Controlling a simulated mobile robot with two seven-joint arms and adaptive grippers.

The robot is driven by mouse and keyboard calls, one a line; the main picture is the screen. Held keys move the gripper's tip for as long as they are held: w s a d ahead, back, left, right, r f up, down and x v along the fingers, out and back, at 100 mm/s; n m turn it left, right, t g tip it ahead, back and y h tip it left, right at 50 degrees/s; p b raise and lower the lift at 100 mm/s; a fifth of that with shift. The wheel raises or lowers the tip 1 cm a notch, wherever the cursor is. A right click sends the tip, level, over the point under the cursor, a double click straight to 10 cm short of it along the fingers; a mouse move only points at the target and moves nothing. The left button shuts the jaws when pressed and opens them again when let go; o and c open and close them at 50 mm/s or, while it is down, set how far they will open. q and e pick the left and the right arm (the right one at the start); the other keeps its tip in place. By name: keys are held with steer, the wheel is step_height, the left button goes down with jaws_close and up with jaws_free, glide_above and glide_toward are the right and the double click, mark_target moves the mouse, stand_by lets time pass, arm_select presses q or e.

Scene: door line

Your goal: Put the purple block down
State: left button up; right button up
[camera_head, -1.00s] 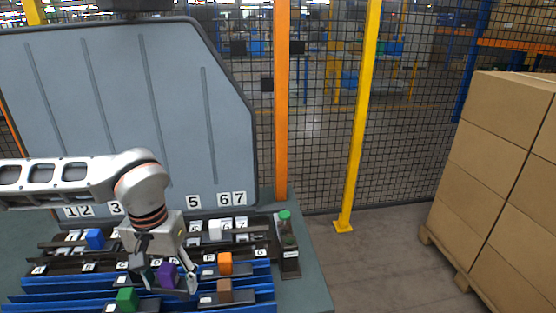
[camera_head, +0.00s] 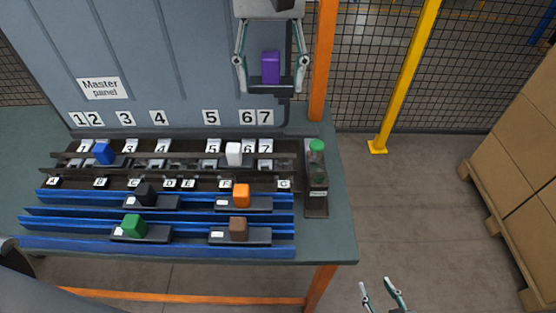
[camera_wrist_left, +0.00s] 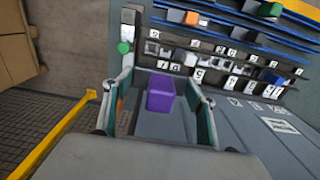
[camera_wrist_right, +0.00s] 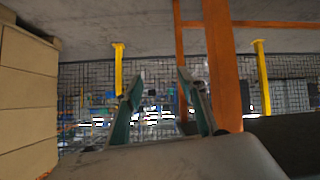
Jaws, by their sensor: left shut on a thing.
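The purple block (camera_head: 270,68) stands upright on a dark base between the fingers of my left gripper (camera_head: 270,88). The gripper is shut on this piece, its fingertips at the two ends of the base. It is held up in front of the grey panel's right edge, above the labelled rows. In the left wrist view the purple block (camera_wrist_left: 160,93) shows between the two fingers. My right gripper (camera_head: 385,295) is low at the right, off the table, with its fingers apart. In the right wrist view it (camera_wrist_right: 157,82) is empty.
Blue rails (camera_head: 70,222) hold black (camera_head: 146,194), orange (camera_head: 241,195), green (camera_head: 133,225) and brown (camera_head: 238,228) blocks. Blue (camera_head: 103,153) and white (camera_head: 233,153) blocks stand in the numbered row. Cartons (camera_head: 520,190) stand far right.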

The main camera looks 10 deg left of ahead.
arm_select(q)
steer(key=shift+d+f, duration=0.15)
step_height(320, 180, down, 6)
steer(key=b, duration=0.1)
glide_toward(274, 155)
steer(key=s+f, duration=0.2)
steer(key=shift+s+d+f+b, duration=0.2)
steer(key=shift+s+d+b, duration=0.1)
steer(key=shift+b, duration=0.2)
step_height(274, 155, down, 4)
steer(key=shift+w+r, duration=0.15)
steer(key=shift+r, duration=0.1)
arm_select(e)
steer(key=shift+d+f, duration=0.2)
steer(key=shift+f, duration=0.6)
steer(key=shift+s, duration=0.15)
arm_select(q)
steer(key=shift+f, duration=0.5)
arm_select(e)
steer(key=shift+s+f, duration=0.1)
steer(key=shift+f, duration=0.05)
